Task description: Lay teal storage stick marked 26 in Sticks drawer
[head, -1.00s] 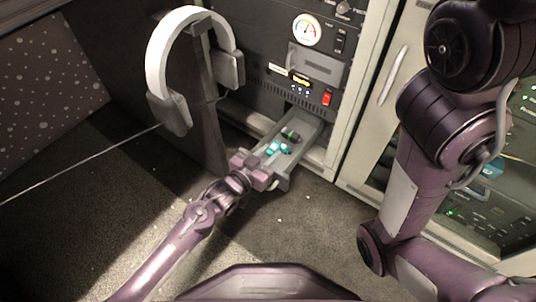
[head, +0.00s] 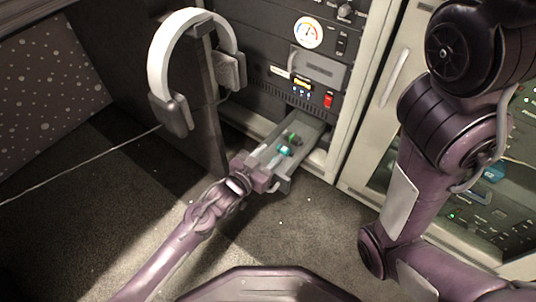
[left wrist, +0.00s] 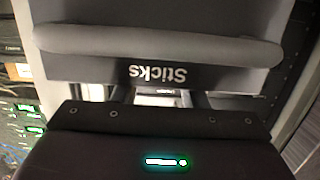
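The open Sticks drawer (head: 310,132) is a grey tray pulled out low from the dark rack. Its front with a grey handle (left wrist: 155,42) and an upside-down "Sticks" label (left wrist: 165,74) fills the upper left wrist view. A teal piece (head: 285,151) and a darker green-tipped piece (head: 293,138) lie inside the tray; their number marks are too small to read. My left gripper (head: 256,173) is at the drawer's front end. Its fingertips are largely hidden, so I cannot tell whether it is open, shut or touching the front. My right gripper is out of view.
White-banded headphones (head: 165,65) hang on a dark stand left of the drawer. A red switch (head: 328,101) and a gauge (head: 307,33) sit on the rack above. A glass-doored cabinet (head: 385,130) stands right. The floor before the drawer is clear.

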